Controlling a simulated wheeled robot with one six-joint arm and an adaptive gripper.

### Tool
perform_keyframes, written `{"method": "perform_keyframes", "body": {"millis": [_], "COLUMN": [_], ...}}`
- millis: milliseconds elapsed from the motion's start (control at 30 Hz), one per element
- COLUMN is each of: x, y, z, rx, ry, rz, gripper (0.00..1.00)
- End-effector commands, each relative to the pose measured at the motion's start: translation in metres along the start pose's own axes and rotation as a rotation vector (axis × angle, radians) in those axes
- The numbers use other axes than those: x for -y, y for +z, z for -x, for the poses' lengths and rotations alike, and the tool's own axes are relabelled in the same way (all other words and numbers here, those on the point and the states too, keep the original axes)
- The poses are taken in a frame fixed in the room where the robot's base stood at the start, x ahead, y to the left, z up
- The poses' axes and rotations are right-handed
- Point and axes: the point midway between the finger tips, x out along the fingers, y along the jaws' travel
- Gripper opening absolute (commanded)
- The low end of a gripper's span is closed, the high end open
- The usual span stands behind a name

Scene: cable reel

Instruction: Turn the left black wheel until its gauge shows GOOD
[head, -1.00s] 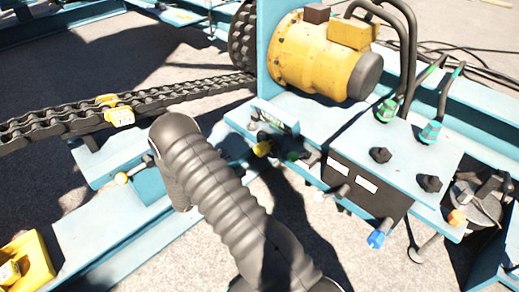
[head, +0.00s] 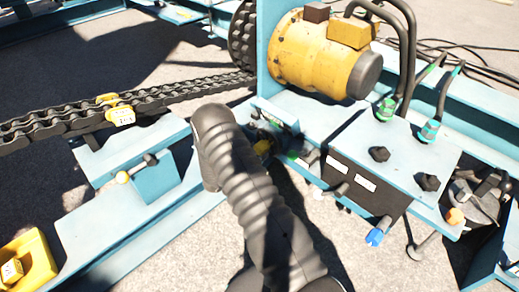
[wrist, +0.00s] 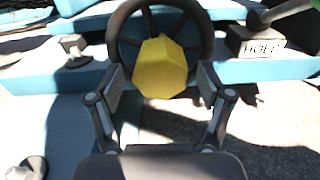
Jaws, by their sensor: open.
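In the wrist view a black wheel (wrist: 205,32) with spokes stands at the top middle. A yellow faceted knob (wrist: 160,66) sits in front of its lower middle. My gripper (wrist: 161,80) is open, with one finger on each side of the yellow knob. I cannot tell whether the fingers touch it. A small dark block (wrist: 262,46) at the right bears a blurred word that looks like HOLD. I see no gauge reading GOOD. In the head view my arm covers the gripper, and I cannot make out the wheel there.
A yellow motor (head: 312,58) stands on the blue frame (head: 290,105) at the back. A black chain (head: 165,96) runs in from the left. Blue, orange and white knobs stick out at the right.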

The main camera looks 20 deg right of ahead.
Motion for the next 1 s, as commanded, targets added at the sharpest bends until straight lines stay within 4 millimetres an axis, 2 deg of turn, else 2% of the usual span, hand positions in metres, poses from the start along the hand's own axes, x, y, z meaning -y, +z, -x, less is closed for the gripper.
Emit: {"method": "perform_keyframes", "body": {"millis": [133,433,467,767,1000], "x": [0.0005,0.0003,0.0003,0.0003,-0.0043], "y": [-0.0002,-0.0002,-0.0002,0.0000,-0.0010], "z": [-0.0100,-0.0119,-0.0119,-0.0120,-0.0059], "rx": [0.000,0.000,0.000,0.000,0.000], "ry": [0.000,0.000,0.000,0.000,0.011], "rz": [0.001,0.001,0.001,0.001,-0.017], "gripper": [0.79,0.79,0.76,0.01,0.00]}}
